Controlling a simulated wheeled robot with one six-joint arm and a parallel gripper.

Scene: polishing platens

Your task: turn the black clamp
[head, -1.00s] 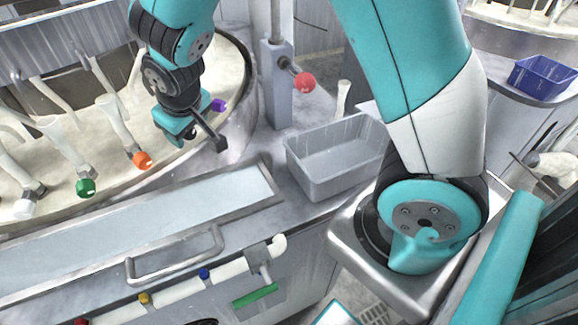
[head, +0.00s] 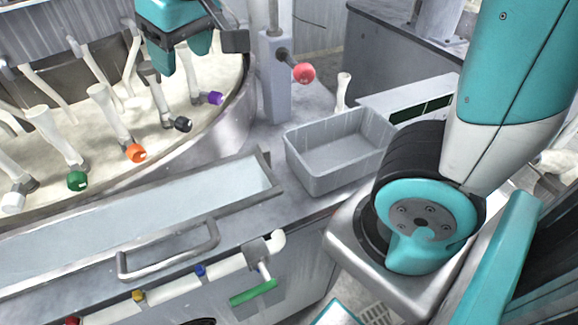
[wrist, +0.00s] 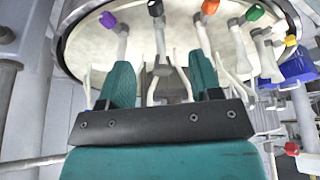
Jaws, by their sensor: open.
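The black clamp (head: 182,124) is a dark knob on the end of a white arm at the rim of the round platen (head: 235,105), between the orange clamp (head: 136,153) and the purple clamp (head: 215,98). In the wrist view, the black clamp (wrist: 155,8) is at the top edge, ahead of the fingers. My gripper (head: 183,66) is open and empty, with teal fingers, and appears above the platen, apart from the black clamp. The wrist view shows both fingers of my gripper (wrist: 160,72) spread, with a white arm visible between them.
A red knob (head: 303,73) sticks out from a grey post (head: 275,95) on the right. A grey bin (head: 325,180) stands on the counter, right of a long trough (head: 130,215).

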